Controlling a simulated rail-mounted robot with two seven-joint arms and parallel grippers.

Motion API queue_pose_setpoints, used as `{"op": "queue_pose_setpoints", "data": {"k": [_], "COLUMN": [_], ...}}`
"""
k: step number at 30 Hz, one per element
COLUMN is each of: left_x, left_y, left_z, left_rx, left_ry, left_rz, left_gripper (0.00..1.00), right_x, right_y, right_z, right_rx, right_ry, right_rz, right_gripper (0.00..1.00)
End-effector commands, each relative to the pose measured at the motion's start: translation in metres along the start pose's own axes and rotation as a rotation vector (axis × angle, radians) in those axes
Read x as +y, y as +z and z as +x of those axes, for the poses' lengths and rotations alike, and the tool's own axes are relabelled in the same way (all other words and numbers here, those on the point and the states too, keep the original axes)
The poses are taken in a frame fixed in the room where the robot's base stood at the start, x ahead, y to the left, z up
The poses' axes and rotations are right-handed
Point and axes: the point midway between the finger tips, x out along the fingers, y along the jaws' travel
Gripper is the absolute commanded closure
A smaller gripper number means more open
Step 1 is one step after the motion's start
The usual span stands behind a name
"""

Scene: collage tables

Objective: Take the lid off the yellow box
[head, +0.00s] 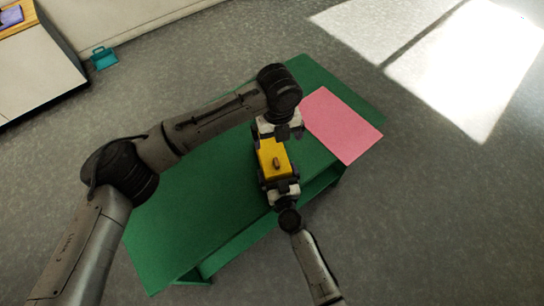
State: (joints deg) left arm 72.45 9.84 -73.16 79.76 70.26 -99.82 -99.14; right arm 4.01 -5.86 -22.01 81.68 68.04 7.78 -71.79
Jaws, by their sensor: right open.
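The yellow box (271,148) stands on the green table, between my two grippers. On its top is a small brown knob (277,162); I cannot make out the seam between lid and box. My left gripper (268,138) is at the far end of the box, pointing toward it, its fingers partly hidden by its own wrist. My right gripper (280,183) is open at the near end of the box, its dark fingers close to it. Whether either gripper touches the box is too small to tell.
A pink sheet (343,125) lies on the right part of the green table (180,220). The table's left part is bare. A teal container (104,58) sits on the floor by the wall, and a white cabinet (30,65) stands at the upper left.

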Motion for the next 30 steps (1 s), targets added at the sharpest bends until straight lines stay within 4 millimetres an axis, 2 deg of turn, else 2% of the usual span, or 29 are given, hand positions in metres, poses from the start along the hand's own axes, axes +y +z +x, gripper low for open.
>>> {"op": "queue_pose_setpoints", "data": {"k": [11,27,30], "left_x": [-0.0001,-0.0001,-0.0001], "left_y": [-0.0001,-0.0001,-0.0006], "left_z": [0.0001,0.0000,0.0009], "left_rx": [0.000,0.000,0.004], "left_ry": [0.000,0.000,-0.004], "left_rz": [0.000,0.000,-0.003], "left_gripper": [0.00,0.00,0.09], "right_x": [-0.0001,-0.0001,-0.0001], "right_y": [0.0004,0.0003,0.0003], "right_z": [0.0028,0.0026,0.0026], "right_rx": [-0.001,-0.001,-0.001], "right_ry": [0.000,0.000,0.000], "right_rz": [0.000,0.000,0.000], "right_gripper": [0.00,0.51,0.51]}}
